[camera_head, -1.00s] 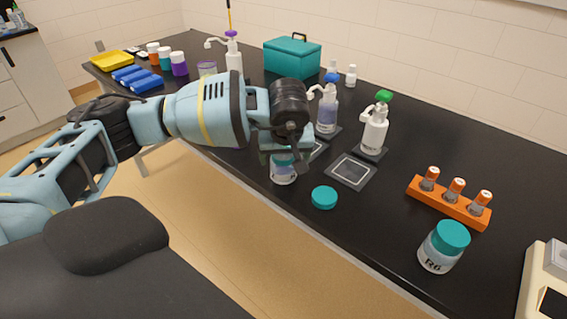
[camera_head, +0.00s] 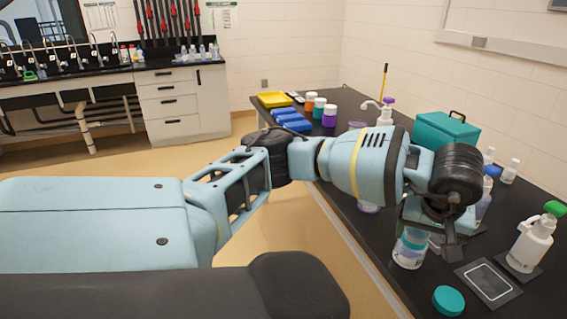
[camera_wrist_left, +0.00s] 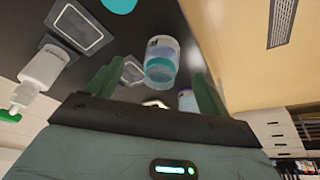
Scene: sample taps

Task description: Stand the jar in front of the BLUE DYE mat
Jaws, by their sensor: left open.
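The jar (camera_head: 409,251), clear with a teal band at its upper end, stands near the front edge of the black table, below my left gripper (camera_head: 427,240). In the left wrist view the jar (camera_wrist_left: 160,56) shows between the two green fingers, with gaps on both sides; the gripper is open. The blue-capped bottle (camera_head: 484,207) is partly hidden behind my gripper. A white-outlined mat (camera_wrist_left: 132,71) shows beyond the left finger, mostly hidden in the head view. I cannot read any BLUE DYE lettering. My right gripper is out of view.
A teal lid (camera_head: 448,301) lies right of the jar. Another outlined mat (camera_head: 488,283) lies before the green-capped bottle (camera_head: 530,245). A teal box (camera_head: 445,133), blue racks (camera_head: 291,121) and a yellow tray (camera_head: 273,99) stand farther back.

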